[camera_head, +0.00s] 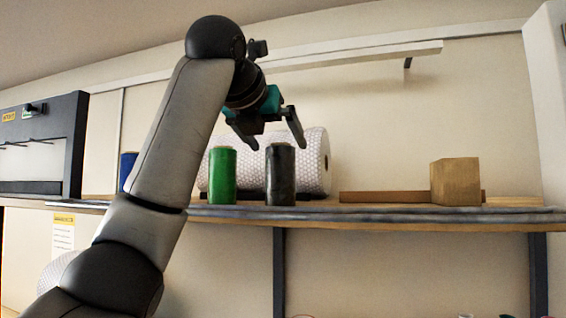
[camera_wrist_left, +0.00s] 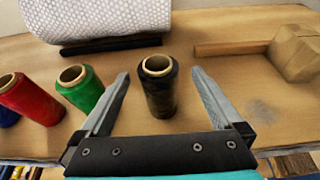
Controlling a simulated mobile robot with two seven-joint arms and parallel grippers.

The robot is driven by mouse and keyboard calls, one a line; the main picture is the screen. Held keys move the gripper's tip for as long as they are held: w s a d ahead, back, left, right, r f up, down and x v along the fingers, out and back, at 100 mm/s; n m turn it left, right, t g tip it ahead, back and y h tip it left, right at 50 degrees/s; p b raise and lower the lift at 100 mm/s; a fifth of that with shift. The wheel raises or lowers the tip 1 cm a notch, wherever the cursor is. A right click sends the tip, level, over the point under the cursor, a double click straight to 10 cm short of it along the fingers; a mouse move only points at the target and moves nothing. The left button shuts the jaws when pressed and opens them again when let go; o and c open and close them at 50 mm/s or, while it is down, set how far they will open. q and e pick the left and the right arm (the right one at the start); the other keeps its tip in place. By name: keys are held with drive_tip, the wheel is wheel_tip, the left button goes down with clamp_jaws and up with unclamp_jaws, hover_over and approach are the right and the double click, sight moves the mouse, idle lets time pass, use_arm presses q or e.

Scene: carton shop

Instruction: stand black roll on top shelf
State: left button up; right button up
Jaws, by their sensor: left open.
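The black roll (camera_head: 280,176) stands upright on the wooden top shelf (camera_head: 400,213), right of the green roll (camera_head: 222,176). My left gripper (camera_head: 271,138) is above the black roll in the head view. In the left wrist view the black roll (camera_wrist_left: 159,88) stands between the two open fingers of my left gripper (camera_wrist_left: 160,82), with a gap on each side. Nothing is held. The green roll (camera_wrist_left: 83,88) stands just left of the left finger. My right gripper is not in view.
A red roll (camera_wrist_left: 30,98) and a blue roll (camera_head: 128,170) stand further left. A large bubble-wrap roll (camera_head: 315,160) lies behind the black roll.

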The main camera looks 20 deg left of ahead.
use_arm(q)
drive_tip(key=shift+b+v, duration=0.45)
drive_tip(key=shift+v, duration=2.15)
